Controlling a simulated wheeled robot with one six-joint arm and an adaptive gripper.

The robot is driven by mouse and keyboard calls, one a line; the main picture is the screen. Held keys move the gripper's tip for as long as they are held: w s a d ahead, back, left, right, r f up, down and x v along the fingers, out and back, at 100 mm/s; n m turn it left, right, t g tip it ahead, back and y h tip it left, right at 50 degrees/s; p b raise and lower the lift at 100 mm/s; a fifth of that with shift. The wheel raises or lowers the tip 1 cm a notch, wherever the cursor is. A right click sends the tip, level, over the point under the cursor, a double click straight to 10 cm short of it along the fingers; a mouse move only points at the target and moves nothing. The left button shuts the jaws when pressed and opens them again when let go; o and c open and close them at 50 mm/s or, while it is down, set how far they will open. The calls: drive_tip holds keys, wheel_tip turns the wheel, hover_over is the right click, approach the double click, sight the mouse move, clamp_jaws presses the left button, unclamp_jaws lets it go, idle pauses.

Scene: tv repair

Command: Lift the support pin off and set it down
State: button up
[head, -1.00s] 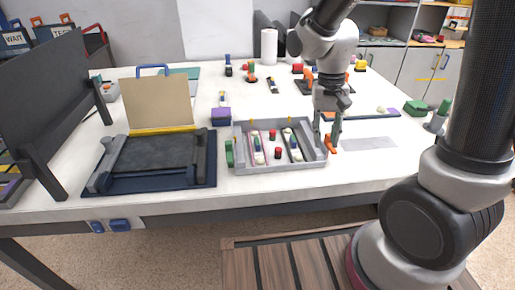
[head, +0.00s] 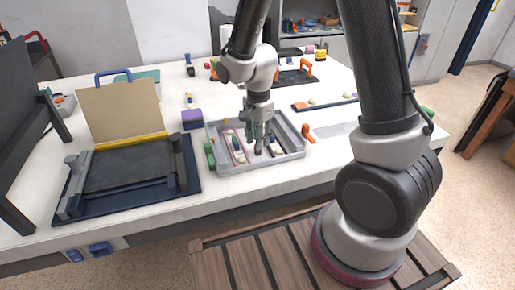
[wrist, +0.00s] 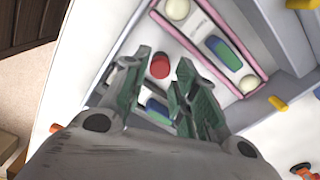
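My gripper (head: 258,143) is pointed down over the grey tray (head: 286,162). In the wrist view its green-lined fingers (wrist: 156,88) are open, with a gap between them. A red round-topped pin (wrist: 160,66) shows beyond the gap, near the left fingertip, standing on the tray floor. It appears apart from the fingers. I cannot tell for sure that it is the support pin. A pink-edged strip (wrist: 208,45) with cream round ends and a blue-green part lies beside it. A second blue-green part (wrist: 157,107) shows between the fingers.
A dark panel (head: 130,160) with a tan board (head: 123,110) stands left of the tray. A purple block (head: 192,119) sits behind the tray and an orange part (head: 308,133) on its right. A pale flat area (head: 338,131) of the white table further right is bare.

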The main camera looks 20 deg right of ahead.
wheel_tip(320, 180, down, 3)
drive_tip(key=shift+f, duration=0.15)
drive_tip(key=c, duration=0.4)
wheel_tip(320, 180, up, 10)
drive_tip(key=shift+f, duration=0.15)
drive_tip(key=shift+r, duration=0.2)
drive_tip(key=shift+s, duration=0.1)
idle(0.4)
